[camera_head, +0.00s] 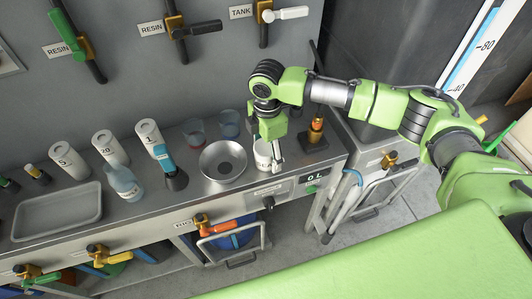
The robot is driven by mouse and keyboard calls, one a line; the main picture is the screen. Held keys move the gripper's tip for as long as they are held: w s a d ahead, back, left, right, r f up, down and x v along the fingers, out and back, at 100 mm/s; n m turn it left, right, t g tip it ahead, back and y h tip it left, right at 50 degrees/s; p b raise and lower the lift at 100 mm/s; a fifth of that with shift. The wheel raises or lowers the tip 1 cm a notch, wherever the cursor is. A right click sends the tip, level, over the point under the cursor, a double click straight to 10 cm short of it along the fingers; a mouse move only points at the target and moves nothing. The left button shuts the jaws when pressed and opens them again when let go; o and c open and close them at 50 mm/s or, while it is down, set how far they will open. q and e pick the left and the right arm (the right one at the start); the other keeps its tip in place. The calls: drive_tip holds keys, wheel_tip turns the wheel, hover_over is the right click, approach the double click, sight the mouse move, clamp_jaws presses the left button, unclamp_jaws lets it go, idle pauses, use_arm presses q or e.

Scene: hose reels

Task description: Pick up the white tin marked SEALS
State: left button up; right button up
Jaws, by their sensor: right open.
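A white tin (262,158) stands upright on the steel counter, just right of the round metal bowl. Its lettering cannot be read from here, so I cannot confirm the SEALS marking. My right gripper (276,158) reaches down over the tin from above and hides part of its top and right side. The right gripper is open, and one finger shows at the tin's right side. I cannot tell whether the fingers touch it. My left gripper is not in view.
A metal bowl (223,162) stands left of the tin. White cylinders (150,136) marked with numbers, a bottle (124,182) and a grey tray (57,211) are farther left. A dark and orange fitting (316,132) stands right of the gripper. Hose valves line the counter front.

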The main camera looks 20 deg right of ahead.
drive_tip(key=shift+c, duration=0.4)
drive_tip(key=c, duration=1.3)
drive_tip(key=shift+o, duration=0.2)
drive_tip(key=shift+r, duration=0.1)
